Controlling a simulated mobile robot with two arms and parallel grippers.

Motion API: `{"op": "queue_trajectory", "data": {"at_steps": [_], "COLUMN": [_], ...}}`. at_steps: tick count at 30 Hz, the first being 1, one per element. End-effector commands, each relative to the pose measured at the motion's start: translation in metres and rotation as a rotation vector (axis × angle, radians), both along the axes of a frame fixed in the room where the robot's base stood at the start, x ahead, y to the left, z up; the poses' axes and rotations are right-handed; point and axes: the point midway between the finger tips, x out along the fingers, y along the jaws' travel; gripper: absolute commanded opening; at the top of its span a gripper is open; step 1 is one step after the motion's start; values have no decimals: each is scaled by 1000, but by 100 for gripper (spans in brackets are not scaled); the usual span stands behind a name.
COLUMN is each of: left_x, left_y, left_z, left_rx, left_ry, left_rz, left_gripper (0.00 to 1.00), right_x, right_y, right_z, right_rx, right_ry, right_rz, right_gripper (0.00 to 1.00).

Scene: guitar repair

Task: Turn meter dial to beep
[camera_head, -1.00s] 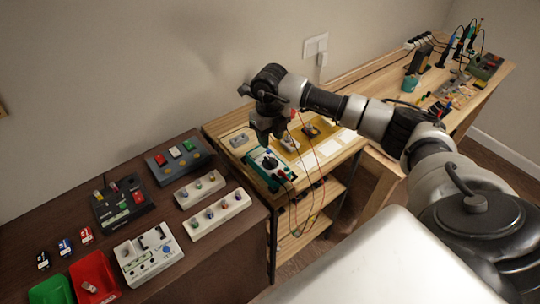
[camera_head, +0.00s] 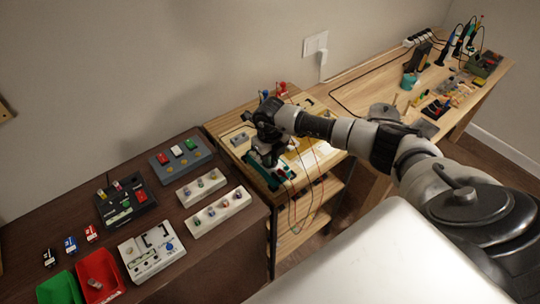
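The meter (camera_head: 284,171) is a teal-green device lying on the small wooden bench (camera_head: 232,128). Its lower right part shows, while the dial is hidden behind my gripper. My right gripper (camera_head: 268,156) points down right over the meter, at or just above its face. The fingers are dark and small here, so I cannot tell whether they are open or shut, or whether they touch the dial. Thin test leads (camera_head: 298,208) hang down past the front of the bench. My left gripper is not in view.
A dark table at left holds a white panel device (camera_head: 150,249), a black box (camera_head: 125,201), a grey button box (camera_head: 180,158), white knob strips (camera_head: 218,212), and red (camera_head: 99,273) and green (camera_head: 55,289) bins. A longer wooden bench (camera_head: 375,75) with tools stands at right.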

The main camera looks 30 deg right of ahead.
Motion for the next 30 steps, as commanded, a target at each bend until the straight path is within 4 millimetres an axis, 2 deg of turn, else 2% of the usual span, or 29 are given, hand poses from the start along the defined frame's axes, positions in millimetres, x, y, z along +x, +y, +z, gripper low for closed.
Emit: {"op": "queue_trajectory", "data": {"at_steps": [1,3,4,17,30], "left_x": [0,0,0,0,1], "left_y": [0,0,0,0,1], "left_z": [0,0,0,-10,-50], "left_rx": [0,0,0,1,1], "left_ry": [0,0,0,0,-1], "left_rz": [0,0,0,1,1], "left_gripper": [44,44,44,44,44], "right_x": [0,0,0,0,1], "right_y": [0,0,0,0,0], "right_z": [0,0,0,-2,-4], "right_rx": [0,0,0,0,-1], "right_ry": [0,0,0,0,-2], "right_rz": [0,0,0,68,422], "right_gripper": [13,2,0,0,0]}}
